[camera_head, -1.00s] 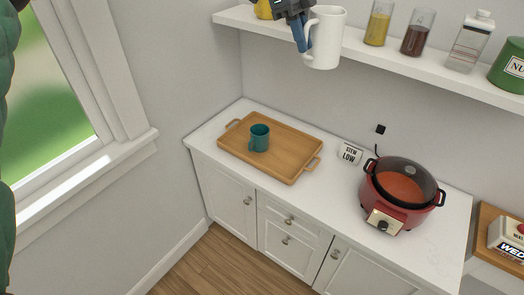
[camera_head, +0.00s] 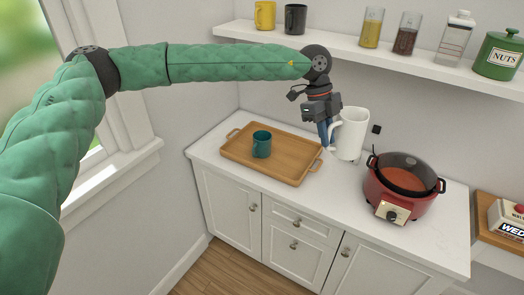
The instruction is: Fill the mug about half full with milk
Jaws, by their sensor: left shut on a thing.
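A teal mug (camera_head: 261,144) stands upright on the wooden tray (camera_head: 292,174) on the white counter. My left gripper (camera_head: 327,136) is shut on the handle of a tall white pitcher (camera_head: 353,132). It holds the pitcher nearly upright in the air, to the right of the mug and apart from it. The inside of the pitcher and any milk in it cannot be made out. The inside of the mug is too small to read. My right gripper is out of the view.
A red cooker (camera_head: 402,190) stands right of the tray. The wall shelf (camera_head: 340,47) above holds yellow (camera_head: 265,15) and black (camera_head: 295,18) mugs, glass containers, a clear bottle (camera_head: 457,38) and a green nuts canister (camera_head: 498,54). The counter's front strip is clear.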

